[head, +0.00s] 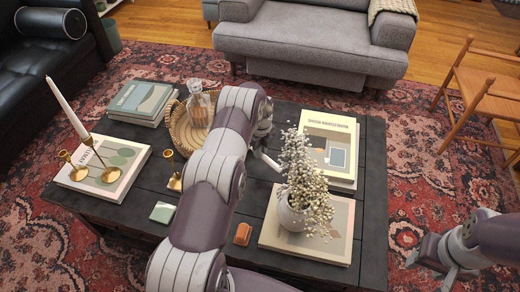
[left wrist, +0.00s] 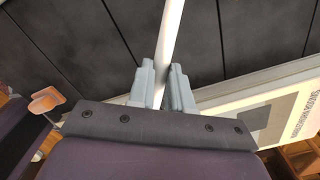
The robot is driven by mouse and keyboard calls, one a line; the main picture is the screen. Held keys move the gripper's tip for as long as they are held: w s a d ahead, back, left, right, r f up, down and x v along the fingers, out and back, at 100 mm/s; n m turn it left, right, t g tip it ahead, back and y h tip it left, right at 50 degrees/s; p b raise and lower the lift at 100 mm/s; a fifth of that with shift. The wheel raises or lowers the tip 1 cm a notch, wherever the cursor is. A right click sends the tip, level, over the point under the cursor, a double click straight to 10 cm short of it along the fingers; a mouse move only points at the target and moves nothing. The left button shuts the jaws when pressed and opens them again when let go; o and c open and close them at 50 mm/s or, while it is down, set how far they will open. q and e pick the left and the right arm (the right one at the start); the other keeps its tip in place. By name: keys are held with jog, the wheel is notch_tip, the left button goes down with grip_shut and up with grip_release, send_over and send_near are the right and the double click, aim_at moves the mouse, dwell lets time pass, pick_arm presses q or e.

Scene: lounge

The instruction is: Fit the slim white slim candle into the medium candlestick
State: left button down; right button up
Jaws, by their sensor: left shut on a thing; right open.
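A slim white candle (left wrist: 170,35) is held between the fingers of my left gripper (left wrist: 162,88) in the left wrist view. In the head view my left gripper (head: 264,142) is over the table's middle, mostly hidden by its arm; a short pale piece of the candle shows beside it. Brass candlesticks stand at left: one (head: 77,173) on a book, a taller one (head: 108,175) beside it bearing another white candle (head: 66,105), slightly tilted, and one (head: 174,183) on the bare table. I cannot tell surely which is medium. My right gripper (head: 428,262) is open and empty, right of the table.
The dark table (head: 135,205) also bears a book (head: 130,187) under the two left candlesticks, a wicker tray (head: 180,128) with a glass decanter (head: 199,105), a potted plant (head: 291,215) on a book, more books (head: 345,125), a green coaster (head: 162,212) and an orange item (head: 242,235).

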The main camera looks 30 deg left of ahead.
pick_arm(q)
jog(key=c, duration=1)
grip_release()
jog(key=shift+c, duration=0.2)
jog(key=shift+r+p, duration=0.25)
jog(key=shift+p, duration=0.05)
jog(key=shift+r+p, duration=0.75)
jog(key=shift+r, duration=0.05)
notch_tip(320, 180, up, 11)
jog(key=shift+d, duration=0.15)
